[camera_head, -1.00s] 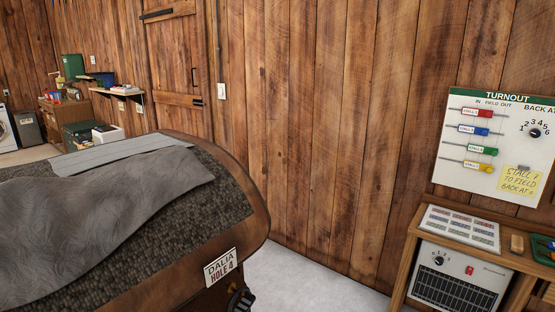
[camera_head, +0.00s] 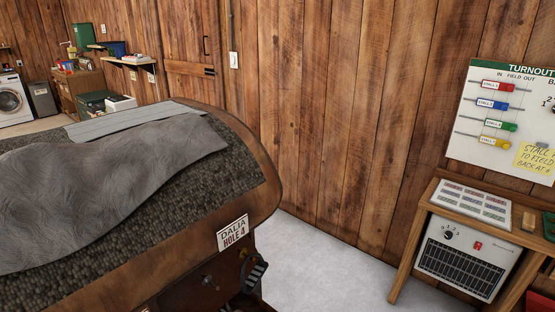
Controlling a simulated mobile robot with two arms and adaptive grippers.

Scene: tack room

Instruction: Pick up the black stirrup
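I cannot make out a black stirrup for certain in the head view. A dark ribbed piece (camera_head: 254,275) shows at the front end of the saddle stand, below the "DALIA HOLE 4" plate (camera_head: 233,234); I cannot tell what it is. A grey cloth (camera_head: 110,190) lies over the dark woolly pad (camera_head: 200,205) on the wooden stand (camera_head: 267,185). Neither of my grippers is in view.
On the right stands a wooden table (camera_head: 433,205) with a card of labels and a heater (camera_head: 468,257) under its top. A turnout board (camera_head: 505,120) hangs above. Grey floor (camera_head: 325,265) is clear between stand and table. A washing machine (camera_head: 12,98) stands far left.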

